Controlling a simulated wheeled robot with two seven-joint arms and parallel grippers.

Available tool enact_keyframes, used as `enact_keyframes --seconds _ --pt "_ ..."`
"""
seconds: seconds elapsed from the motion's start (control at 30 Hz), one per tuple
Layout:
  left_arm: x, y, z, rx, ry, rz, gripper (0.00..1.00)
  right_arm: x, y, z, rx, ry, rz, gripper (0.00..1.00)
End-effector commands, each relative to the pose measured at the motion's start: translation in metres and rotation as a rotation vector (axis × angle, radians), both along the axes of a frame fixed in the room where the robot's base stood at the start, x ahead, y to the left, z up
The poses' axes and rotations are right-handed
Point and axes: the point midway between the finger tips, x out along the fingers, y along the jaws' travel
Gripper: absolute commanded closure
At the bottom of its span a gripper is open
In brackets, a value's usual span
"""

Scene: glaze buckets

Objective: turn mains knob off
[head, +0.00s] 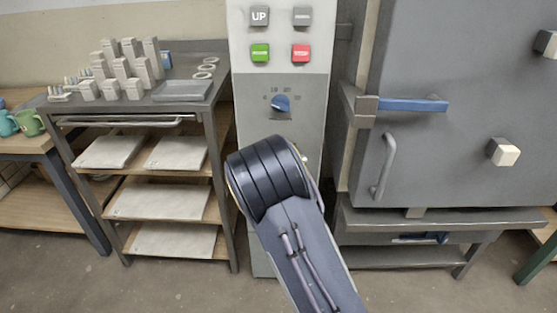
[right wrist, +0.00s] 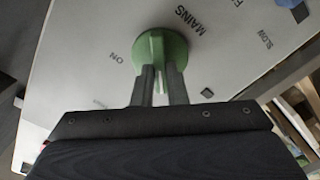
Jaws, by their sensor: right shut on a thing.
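The mains knob (right wrist: 150,48) is round and green and sits on a pale panel in the right wrist view. The word MAINS is printed beside it, and ON shows to its left. My right gripper (right wrist: 162,78) is shut on this knob, with its two dark fingers against it. The fingers cover part of the knob, and I cannot tell which way its pointer faces. In the head view my right arm hides the knob and gripper in front of the grey control column (head: 251,120). My left gripper is not in view.
Above my arm, the column bears a blue dial (head: 281,103), a green button (head: 260,52) and a red button (head: 301,52). A grey kiln door (head: 450,150) stands to the right. A shelf rack (head: 190,105) stands to the left.

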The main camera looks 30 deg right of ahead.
Motion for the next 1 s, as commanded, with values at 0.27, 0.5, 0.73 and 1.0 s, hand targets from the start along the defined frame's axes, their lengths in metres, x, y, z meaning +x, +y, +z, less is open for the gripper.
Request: enact_keyframes --seconds 0.27,0.5,0.73,1.0 --pt "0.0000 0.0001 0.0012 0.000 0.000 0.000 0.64 -0.0003 0.0004 -0.0016 -0.019 0.017 0.000 1.00" --pt "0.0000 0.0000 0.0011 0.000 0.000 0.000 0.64 -0.0004 0.0003 -0.0018 -0.020 0.017 0.000 1.00" --pt "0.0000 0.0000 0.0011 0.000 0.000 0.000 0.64 -0.0002 0.0003 -0.0013 -0.019 0.015 0.000 0.65" --pt "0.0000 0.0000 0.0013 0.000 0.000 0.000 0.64 -0.0010 0.0010 -0.0006 -0.019 0.013 0.000 0.65"
